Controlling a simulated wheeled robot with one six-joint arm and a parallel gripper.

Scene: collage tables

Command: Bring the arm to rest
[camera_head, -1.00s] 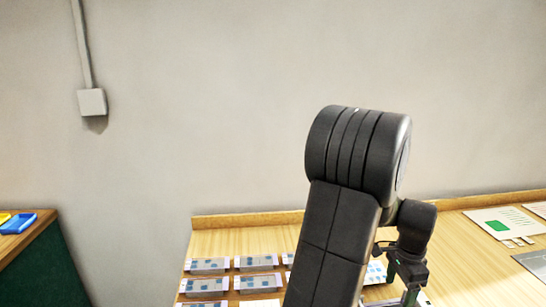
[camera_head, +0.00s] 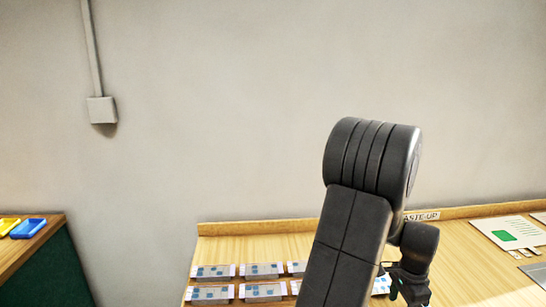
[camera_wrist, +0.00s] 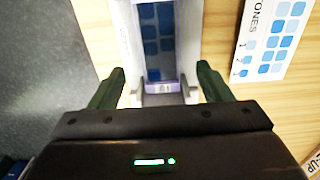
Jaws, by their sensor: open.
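My black arm rises in front of the table in the head view, bent at the elbow. My gripper (camera_head: 408,296) hangs low at its end, partly cut off by the bottom edge. In the wrist view, the two dark green fingers of my gripper (camera_wrist: 160,88) are apart, with nothing held between them. Beyond and between the fingers is a pale tray with blue squares (camera_wrist: 158,45) and a lavender front edge. I cannot tell how far below the fingers it lies.
Several small trays with blue pieces (camera_head: 264,270) stand in rows on the wooden table (camera_head: 260,241). A card with blue squares (camera_wrist: 275,38) lies beside the tray. A board with a green patch (camera_head: 504,234) is at right. Blue tray (camera_head: 28,228) sits on another table.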

